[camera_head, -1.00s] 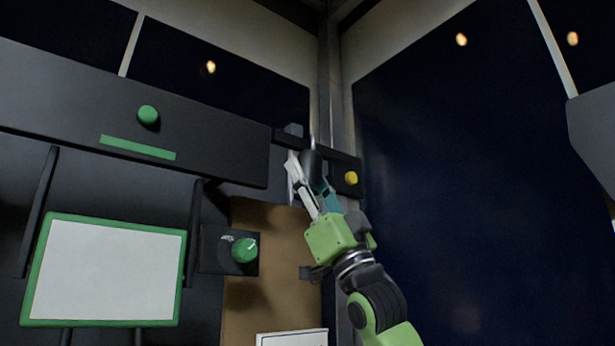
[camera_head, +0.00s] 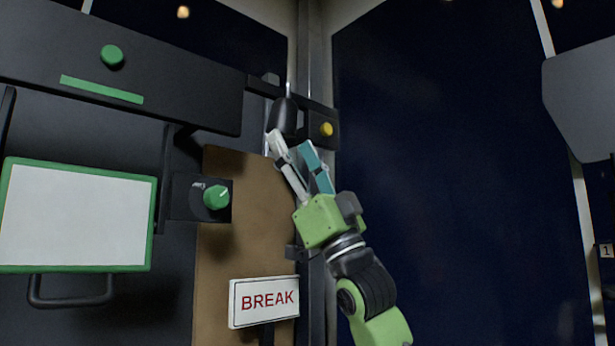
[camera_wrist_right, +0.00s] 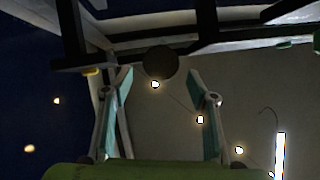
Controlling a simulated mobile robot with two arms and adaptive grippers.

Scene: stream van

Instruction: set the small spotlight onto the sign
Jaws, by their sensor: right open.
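The small spotlight (camera_head: 285,114) is a dark rounded body on the dark bar near the corner post. In the right wrist view it shows as a dark disc (camera_wrist_right: 160,62) just beyond and between the fingertips. My right gripper (camera_head: 290,143) is open and empty, pointing up just below the spotlight; it also shows open in the right wrist view (camera_wrist_right: 168,84). The sign (camera_head: 263,301) is a white plate with red letters reading BREAK, low in front of the brown board, well below the gripper. My left gripper is not in view.
A yellow knob (camera_head: 326,129) sits on the bar close right of the spotlight. A box with a green knob (camera_head: 215,197) and a green-framed white panel (camera_head: 78,220) are at left. A brown board (camera_head: 245,235) stands behind the sign. The dark window (camera_head: 450,170) fills the right.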

